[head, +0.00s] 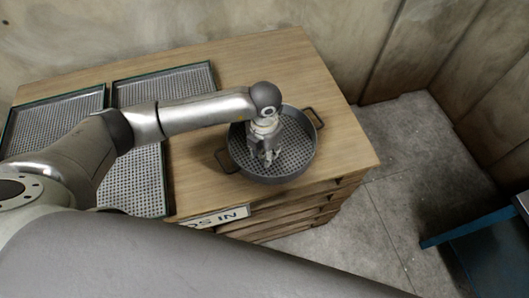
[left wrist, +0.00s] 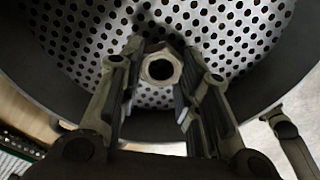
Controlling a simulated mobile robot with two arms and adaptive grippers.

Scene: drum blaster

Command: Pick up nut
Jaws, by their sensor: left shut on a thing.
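A metal nut (left wrist: 160,51) with a round hole shows in the left wrist view. It is between the two fingers of my left gripper (left wrist: 164,60), and the gripper is shut on it. In the head view my left gripper (head: 267,157) points down inside a round dark pan (head: 303,165) with a perforated metal floor and two side handles. The nut cannot be made out in the head view because the fingers cover it. My right gripper is not in view.
The pan stands on a wooden table (head: 345,150), near its right end. Flat perforated trays (head: 170,87) lie on the left part of the table. A sign (head: 215,217) is on the table's front edge. A blue stand (head: 480,235) is at the far right.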

